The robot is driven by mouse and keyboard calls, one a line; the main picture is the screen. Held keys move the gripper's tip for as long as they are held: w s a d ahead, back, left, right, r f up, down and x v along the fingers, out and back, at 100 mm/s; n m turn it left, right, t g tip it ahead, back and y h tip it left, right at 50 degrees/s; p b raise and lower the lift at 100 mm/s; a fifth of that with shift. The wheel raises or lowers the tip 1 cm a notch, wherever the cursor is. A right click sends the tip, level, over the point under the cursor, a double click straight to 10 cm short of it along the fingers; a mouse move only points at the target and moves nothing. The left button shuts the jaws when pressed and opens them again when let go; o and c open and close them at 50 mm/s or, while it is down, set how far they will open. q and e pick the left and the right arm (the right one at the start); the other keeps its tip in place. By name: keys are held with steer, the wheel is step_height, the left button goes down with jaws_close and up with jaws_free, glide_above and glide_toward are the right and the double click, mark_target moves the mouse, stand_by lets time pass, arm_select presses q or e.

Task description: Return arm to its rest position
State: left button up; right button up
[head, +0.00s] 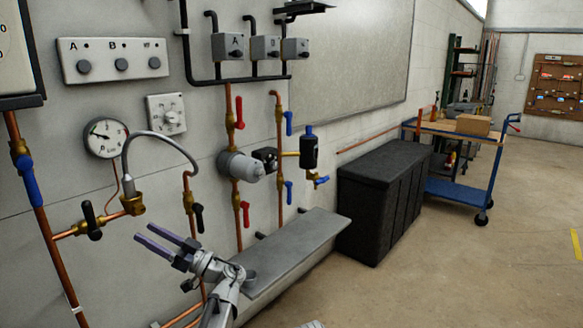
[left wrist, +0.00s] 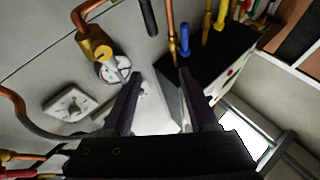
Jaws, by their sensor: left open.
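My left gripper (head: 166,243) is at the lower left in the head view, in front of the pipe wall and left of the grey shelf. Its two dark fingers stand apart with nothing between them. In the left wrist view the open fingers (left wrist: 168,100) point at the wall, with a gauge and brass fitting beyond them. The left arm comes up from the bottom edge of the head view. My right gripper is in neither view.
A grey shelf (head: 290,252) lies close right of my left arm. Copper pipes with red and blue valve handles, a pressure gauge (head: 105,138) and a grey pump (head: 240,165) are on the wall. A black chest (head: 383,195) and a blue cart (head: 460,160) stand right. Floor at right is clear.

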arm_select(q)
steer(key=s+d+f+m+h+p, duration=0.8)
steer(key=f+m+h+p, duration=0.1)
steer(key=f+h+p, duration=0.15)
steer(key=s+d+f+m+g+h+p, duration=0.1)
steer(key=s+d+m+h+p, duration=0.3)
steer(key=d, duration=0.6)
steer(key=s+d+m+g+h+p, duration=0.2)
steer(key=s+d+m+h+p, duration=0.3)
steer(key=d, duration=0.5)
steer(key=s+m+h, duration=0.1)
steer(key=s+h, duration=0.1)
steer(key=s, duration=0.1)
steer(key=shift+s+f+h, duration=0.15)
steer(key=shift+f+h, duration=0.2)
steer(key=shift+f, duration=0.05)
steer(key=shift+d, duration=0.1)
